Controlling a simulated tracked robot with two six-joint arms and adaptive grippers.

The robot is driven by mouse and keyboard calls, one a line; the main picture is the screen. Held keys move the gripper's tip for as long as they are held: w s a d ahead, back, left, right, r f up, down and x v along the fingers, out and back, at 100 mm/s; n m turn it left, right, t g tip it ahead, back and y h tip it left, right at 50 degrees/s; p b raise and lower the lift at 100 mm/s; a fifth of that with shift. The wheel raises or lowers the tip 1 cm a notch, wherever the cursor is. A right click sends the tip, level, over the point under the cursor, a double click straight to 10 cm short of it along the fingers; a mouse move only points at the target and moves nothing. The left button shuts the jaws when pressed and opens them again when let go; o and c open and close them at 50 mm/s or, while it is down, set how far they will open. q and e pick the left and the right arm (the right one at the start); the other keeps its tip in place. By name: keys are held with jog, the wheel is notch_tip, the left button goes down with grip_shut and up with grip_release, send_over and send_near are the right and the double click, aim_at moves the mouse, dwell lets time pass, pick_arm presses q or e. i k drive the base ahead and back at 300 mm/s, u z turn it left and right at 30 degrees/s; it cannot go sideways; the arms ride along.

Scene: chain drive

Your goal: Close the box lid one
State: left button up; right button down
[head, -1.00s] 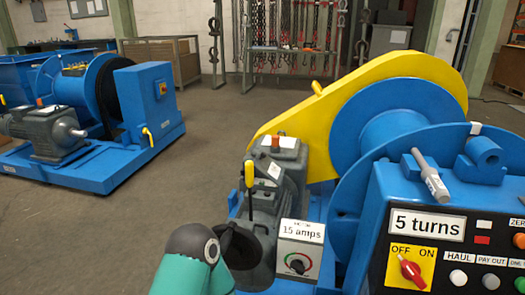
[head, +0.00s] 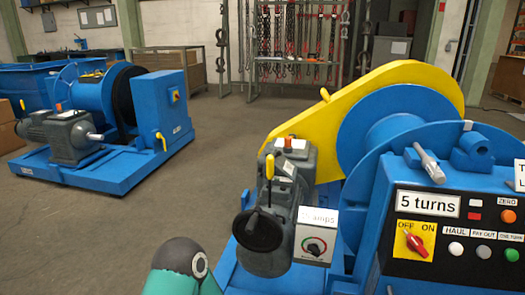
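I cannot make out a lid for certain, nor whether one is open or shut. A small white box (head: 314,247) with a dial and a plate reading amps stands at the grey motor (head: 282,215) of the near winch. A grey box-like part (head: 301,156) with a red and white piece on top sits on the motor, below the yellow guard (head: 395,84). A teal arm link of mine with a dark rounded joint shows at the bottom, in front of the motor. Neither of my grippers is in view.
The near winch has a blue drum (head: 390,125) and a control panel (head: 450,236) reading 5 turns. A second blue winch (head: 100,125) stands at the left. Clear floor (head: 215,150) lies between them. A chain rack (head: 300,45) stands at the back.

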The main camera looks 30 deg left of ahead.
aim_at(282, 163)
jog(key=u, duration=0.95)
jog(key=i, duration=0.45)
jog(key=u, duration=0.35)
